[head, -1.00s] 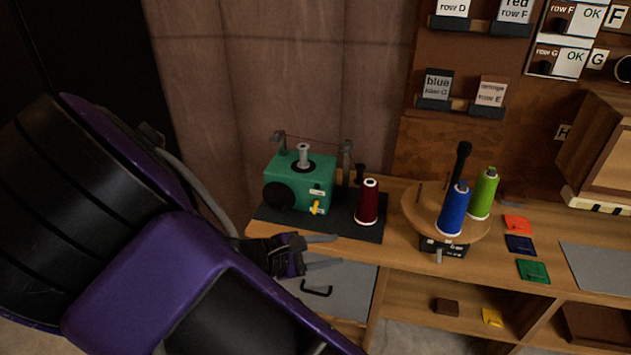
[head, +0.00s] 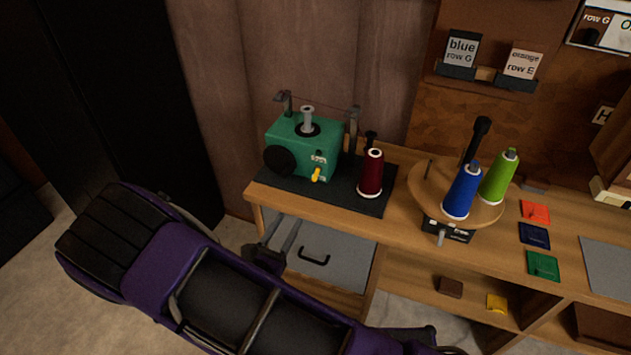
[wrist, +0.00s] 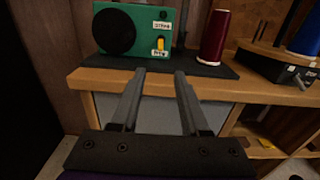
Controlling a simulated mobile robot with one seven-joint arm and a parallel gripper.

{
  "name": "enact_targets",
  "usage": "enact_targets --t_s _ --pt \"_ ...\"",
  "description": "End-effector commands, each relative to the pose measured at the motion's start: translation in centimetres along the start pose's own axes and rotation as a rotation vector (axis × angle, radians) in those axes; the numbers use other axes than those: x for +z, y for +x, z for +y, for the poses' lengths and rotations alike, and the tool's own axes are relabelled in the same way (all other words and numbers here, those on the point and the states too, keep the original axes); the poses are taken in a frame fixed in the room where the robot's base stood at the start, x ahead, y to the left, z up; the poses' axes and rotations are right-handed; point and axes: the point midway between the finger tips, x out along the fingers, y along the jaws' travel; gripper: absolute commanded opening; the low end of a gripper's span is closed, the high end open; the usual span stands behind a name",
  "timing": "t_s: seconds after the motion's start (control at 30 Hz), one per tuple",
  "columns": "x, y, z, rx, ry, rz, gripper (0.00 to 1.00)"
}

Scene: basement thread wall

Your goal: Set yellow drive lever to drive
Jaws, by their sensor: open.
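The yellow drive lever (head: 316,174) is on the front face of the green winder box (head: 306,150), at its lower right. It also shows in the wrist view (wrist: 160,44), between two small white labels, upright and at the lower one; the label text is too small to read surely. My gripper (head: 282,236) is open and empty, in front of and below the bench edge. In the wrist view my gripper's fingers (wrist: 160,74) stand apart and point toward the box, below the lever and not touching it.
A dark red spool (head: 372,173) stands on the dark mat (head: 335,193), right of the box. Further right is a round wooden turntable (head: 428,182) with blue (head: 462,192) and green (head: 497,177) spools. A grey drawer front with a black handle (head: 314,260) is below the bench top.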

Motion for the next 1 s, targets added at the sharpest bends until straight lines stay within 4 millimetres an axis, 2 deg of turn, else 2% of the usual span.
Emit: enact_targets --t_s 0.4,0.6,0.8,1.0 --pt "0.0 9.2 -0.2 -0.006 0.001 0.000 0.45" --pt "0.0 13.0 -0.2 -0.005 0.002 -0.001 0.45" --pt "0.0 15.0 -0.2 -0.004 0.001 0.000 0.45" --pt "0.0 15.5 -0.1 -0.003 0.001 0.001 0.45"
